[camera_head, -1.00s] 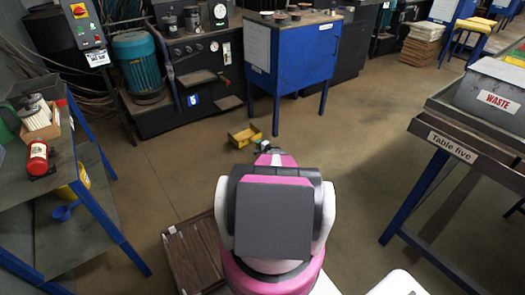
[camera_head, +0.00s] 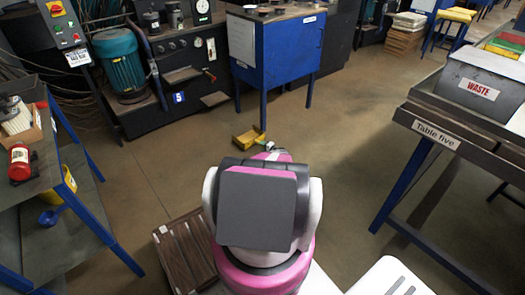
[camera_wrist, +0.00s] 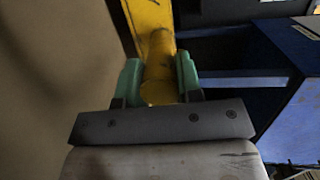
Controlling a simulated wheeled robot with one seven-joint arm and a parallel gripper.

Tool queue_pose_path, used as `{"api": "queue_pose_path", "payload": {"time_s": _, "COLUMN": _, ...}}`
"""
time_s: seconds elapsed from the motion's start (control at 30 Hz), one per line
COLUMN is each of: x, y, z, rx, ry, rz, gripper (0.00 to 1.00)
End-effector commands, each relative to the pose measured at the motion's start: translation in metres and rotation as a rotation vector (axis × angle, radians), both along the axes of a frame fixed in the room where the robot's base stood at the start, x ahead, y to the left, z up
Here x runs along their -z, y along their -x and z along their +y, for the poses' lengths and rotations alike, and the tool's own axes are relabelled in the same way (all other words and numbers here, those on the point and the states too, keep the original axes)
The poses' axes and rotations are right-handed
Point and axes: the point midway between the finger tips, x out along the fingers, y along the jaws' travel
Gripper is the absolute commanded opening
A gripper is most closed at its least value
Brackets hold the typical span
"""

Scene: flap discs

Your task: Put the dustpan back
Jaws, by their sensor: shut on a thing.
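The yellow dustpan (camera_head: 247,137) shows in the head view just beyond my arm, above or at the floor in front of the blue cabinet; its height is hard to tell. In the wrist view its round yellow handle (camera_wrist: 159,68) sits between the green fingers of my gripper (camera_wrist: 158,80). The gripper is shut on the handle. The yellow pan part (camera_wrist: 147,16) reaches away at the top of that view. In the head view my arm hides most of the gripper.
A blue cabinet (camera_head: 274,48) stands ahead. A blue shelf (camera_head: 77,209) is at left and Table five (camera_head: 437,135) with a grey WASTE bin (camera_head: 480,88) at right. A slatted brown pallet (camera_head: 184,255) lies beside my base. The floor (camera_head: 350,150) between is open.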

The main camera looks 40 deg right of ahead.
Motion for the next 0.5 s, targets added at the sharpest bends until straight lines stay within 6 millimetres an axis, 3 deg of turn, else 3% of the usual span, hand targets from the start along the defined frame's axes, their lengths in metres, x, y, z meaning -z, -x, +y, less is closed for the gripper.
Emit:
{"api": "queue_pose_path", "payload": {"time_s": 0.23, "x": 0.03, "y": -0.002, "z": -0.001, "rx": 0.0, "ry": -0.001, "rz": -0.004, "gripper": 0.0}}
{"api": "queue_pose_path", "payload": {"time_s": 0.5, "x": 0.032, "y": -0.001, "z": 0.0, "rx": 0.0, "ry": -0.001, "rz": -0.004, "gripper": 0.0}}
